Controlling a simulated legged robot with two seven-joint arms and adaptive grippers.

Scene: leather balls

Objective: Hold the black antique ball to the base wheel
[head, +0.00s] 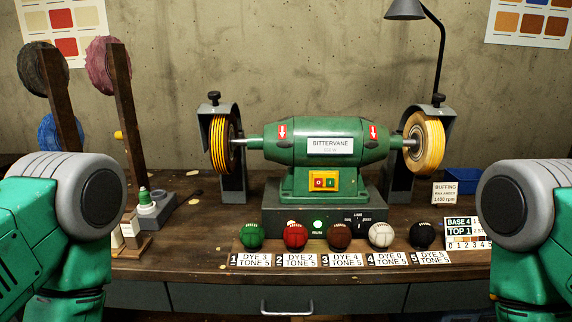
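A black ball (422,236) rests at the right end of a row of balls on the wooden bench, behind a label reading 5, DYE 5. The green Bittervane buffing machine (328,144) stands behind the row. It carries a yellow striped wheel on the left (221,145) and a yellowish, wider-faced wheel on the right (427,142). I cannot tell which one is the base wheel. My two green and grey arms show at the left and right edges. Neither gripper is in view.
Green (251,235), red (295,235), brown (339,235) and white (381,234) balls share the row. A BASE 4, TOP 1 card (466,232) stands right of the black ball. Spare wheels on posts (104,64) are at left. A blue bin (461,180) and lamp (405,10) are at right.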

